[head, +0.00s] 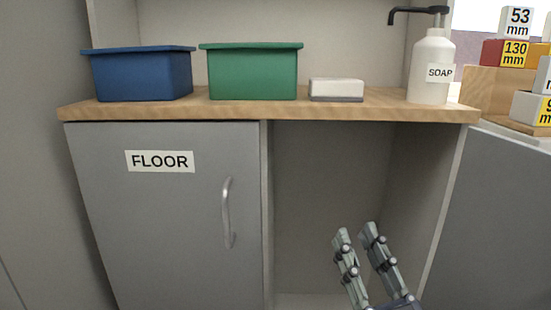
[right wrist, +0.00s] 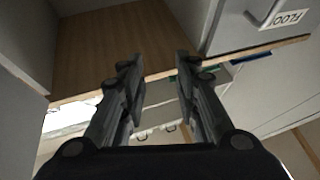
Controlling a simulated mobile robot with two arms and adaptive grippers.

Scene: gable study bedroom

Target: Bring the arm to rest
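My right gripper (head: 356,232) shows at the bottom of the head view, in front of the open, empty compartment under the wooden counter. Its two fingers point up and stand apart, with nothing between them. In the right wrist view the same gripper (right wrist: 152,62) is open and empty, with the underside of a wooden board beyond its fingertips. My left gripper is in neither view.
A closed grey door (head: 180,225) labelled FLOOR is left of the open compartment (head: 320,180). The counter (head: 330,108) holds a blue bin (head: 140,76), a green bin (head: 252,74), a small white block (head: 336,88) and a soap bottle (head: 430,85). Labelled blocks (head: 503,52) stand at right.

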